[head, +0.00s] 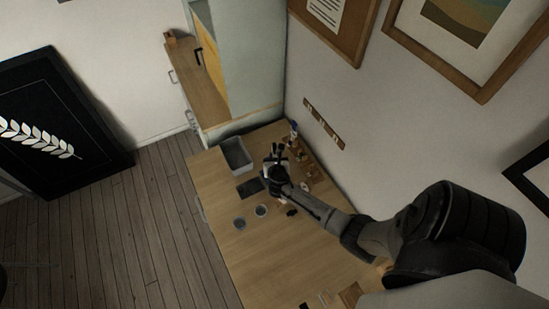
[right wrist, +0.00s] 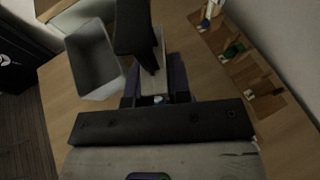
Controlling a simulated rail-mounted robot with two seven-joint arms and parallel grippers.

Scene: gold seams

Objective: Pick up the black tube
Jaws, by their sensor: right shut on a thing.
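The black tube (right wrist: 135,30) is a dark, tapered piece at the top middle of the right wrist view. My right gripper (right wrist: 155,78) is shut on it, with the tube standing out beyond the fingers. The exact contact is dark and hard to see. In the head view my right gripper (head: 276,162) is over the far part of the wooden table, and the tube is too small to tell from the dark fingers. My left gripper is not in view.
A grey open bin (head: 236,155) stands left of the gripper on the table (head: 220,190). A dark flat pad (head: 250,188) and two round grey dishes (head: 239,223) (head: 261,211) lie nearer. A wooden holder (right wrist: 236,55) with small items runs along the wall side.

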